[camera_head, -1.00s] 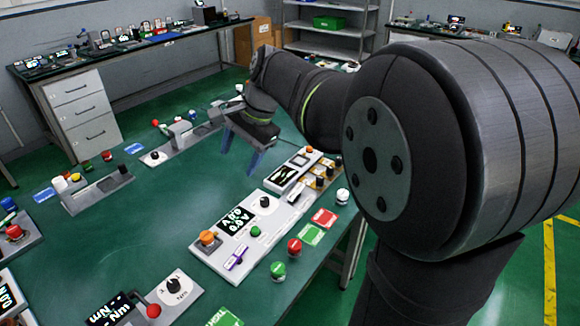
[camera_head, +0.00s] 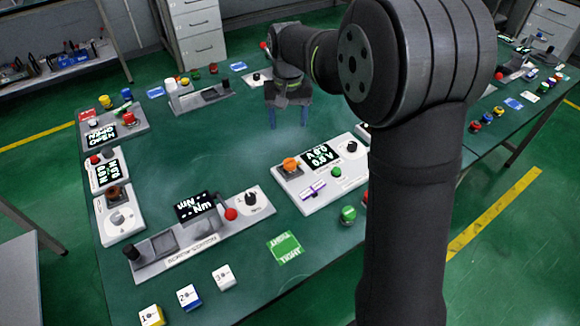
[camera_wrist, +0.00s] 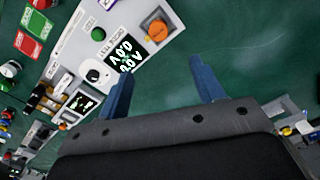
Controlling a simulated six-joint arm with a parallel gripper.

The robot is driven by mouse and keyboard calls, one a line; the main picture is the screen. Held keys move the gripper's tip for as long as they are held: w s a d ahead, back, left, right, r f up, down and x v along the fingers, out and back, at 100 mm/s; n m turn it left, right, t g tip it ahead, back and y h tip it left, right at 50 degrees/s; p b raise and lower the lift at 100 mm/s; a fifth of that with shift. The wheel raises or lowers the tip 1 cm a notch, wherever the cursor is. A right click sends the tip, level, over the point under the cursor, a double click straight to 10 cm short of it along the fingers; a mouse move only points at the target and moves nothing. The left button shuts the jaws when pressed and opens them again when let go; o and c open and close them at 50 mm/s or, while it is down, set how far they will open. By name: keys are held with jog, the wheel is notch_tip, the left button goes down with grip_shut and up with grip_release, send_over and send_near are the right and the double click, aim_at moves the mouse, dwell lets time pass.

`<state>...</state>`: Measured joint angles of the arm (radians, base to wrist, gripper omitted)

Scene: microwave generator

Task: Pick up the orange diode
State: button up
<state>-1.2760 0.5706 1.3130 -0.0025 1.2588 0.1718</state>
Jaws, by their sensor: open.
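An orange knob-like part (camera_head: 291,164) sits in the upper left corner of a pale test panel (camera_head: 322,196); it also shows in the wrist view (camera_wrist: 157,28). It is the only orange piece clearly visible on this panel, and I cannot tell for sure that it is the diode. My gripper (camera_head: 288,122) points down with its blue fingers apart and empty, above the green table behind the panel. In the wrist view my fingers (camera_wrist: 160,72) are spread, and the orange part lies beyond them, apart from both.
The panel bears a display (camera_head: 320,156), a black knob (camera_head: 352,147), a green button (camera_head: 336,172) and a purple piece (camera_head: 312,190). A torque device with a red-tipped lever (camera_head: 231,214) stands front left. The middle of the green table (camera_head: 200,150) is clear.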

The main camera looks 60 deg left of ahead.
send_over(290, 162)
jog(key=f, duration=1)
jog(key=shift+s, duration=0.2)
jog(key=shift+w+f, duration=0.2)
jog(key=shift+f, duration=2.45)
jog(key=c, duration=1.2)
jog(key=shift+r, duration=0.1)
